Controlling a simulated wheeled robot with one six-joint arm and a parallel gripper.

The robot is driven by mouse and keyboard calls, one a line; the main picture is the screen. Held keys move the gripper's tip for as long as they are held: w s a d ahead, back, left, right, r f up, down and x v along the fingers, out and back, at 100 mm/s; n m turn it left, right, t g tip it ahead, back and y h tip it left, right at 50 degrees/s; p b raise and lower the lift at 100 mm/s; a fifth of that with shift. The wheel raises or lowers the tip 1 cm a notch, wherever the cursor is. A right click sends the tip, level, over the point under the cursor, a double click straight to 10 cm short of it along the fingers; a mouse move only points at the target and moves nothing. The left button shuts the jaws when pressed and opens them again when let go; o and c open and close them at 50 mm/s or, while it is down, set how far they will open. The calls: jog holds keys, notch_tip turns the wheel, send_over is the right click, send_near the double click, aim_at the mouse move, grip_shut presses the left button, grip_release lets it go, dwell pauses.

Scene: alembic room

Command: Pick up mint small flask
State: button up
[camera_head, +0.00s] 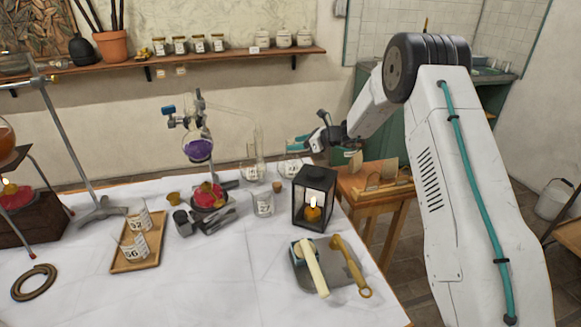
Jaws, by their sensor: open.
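I cannot clearly make out a mint small flask in this view. My gripper (303,143) reaches in from the right, over the back right part of the white-covered table (180,285). Its teal-tipped fingers point left and are open, and I see nothing held between them. A clear glass vessel (290,167) stands just below the fingertips. Another clear labelled vessel (251,173) stands to its left, partly overlapping other glassware. Whether either has a mint tint is too small to tell.
A black candle lantern (301,213) stands in front of my gripper. A labelled beaker (263,205) is left of it. A purple round flask (198,149) hangs on a stand over a burner. A wooden tray (122,265) holds beakers. The front middle of the table is clear.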

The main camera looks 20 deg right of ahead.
jog(key=x, duration=0.3)
jog(key=shift+w+a, duration=0.1)
jog(key=shift+a, duration=0.2)
grip_shut()
